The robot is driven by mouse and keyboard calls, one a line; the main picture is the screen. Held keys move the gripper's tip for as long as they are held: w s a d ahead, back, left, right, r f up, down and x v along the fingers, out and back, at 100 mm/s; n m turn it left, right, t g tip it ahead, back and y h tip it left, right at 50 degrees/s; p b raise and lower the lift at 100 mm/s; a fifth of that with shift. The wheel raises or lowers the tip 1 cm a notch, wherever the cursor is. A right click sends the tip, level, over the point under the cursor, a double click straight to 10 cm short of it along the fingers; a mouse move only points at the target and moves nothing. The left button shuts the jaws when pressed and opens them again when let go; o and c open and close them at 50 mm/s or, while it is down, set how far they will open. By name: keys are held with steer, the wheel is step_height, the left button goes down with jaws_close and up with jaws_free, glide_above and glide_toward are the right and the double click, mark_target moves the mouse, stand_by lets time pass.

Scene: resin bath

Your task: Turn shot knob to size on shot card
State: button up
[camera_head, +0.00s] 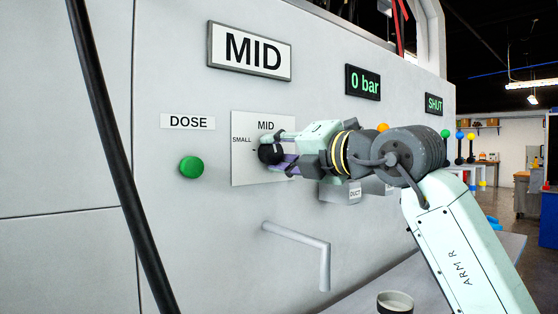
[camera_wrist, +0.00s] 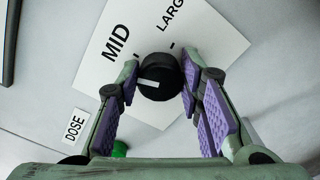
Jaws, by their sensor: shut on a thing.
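The shot knob (camera_head: 266,154) is a black round knob on a white dial plate (camera_head: 250,175) lettered SMALL at left and MID at top. LARGE shows partly in the wrist view, where the knob (camera_wrist: 170,68) has a white pointer mark. The mark points left in that view, below the MID tick; SMALL is hidden there. My gripper (camera_head: 280,152) is shut on the knob, its purple pads (camera_wrist: 165,84) on either side. A framed sign (camera_head: 249,51) above reads MID; I take it to be the shot card.
A green button (camera_head: 191,167) under a DOSE label (camera_head: 188,121) is left of the dial. A grey bent handle (camera_head: 305,248) sticks out below. Displays read 0 bar (camera_head: 363,82) and SHUT (camera_head: 434,104). A dark slanted bar (camera_head: 115,140) crosses the left. A round container (camera_head: 395,302) stands at the bottom.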

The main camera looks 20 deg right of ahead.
steer(key=shift+f+m+b, duration=0.1)
steer(key=shift+m+b, duration=0.7)
steer(key=shift+m, duration=0.9)
steer(key=shift+d, duration=0.1)
steer(key=o, duration=1.2)
steer(key=shift+c, duration=0.2)
steer(key=v, duration=1.2)
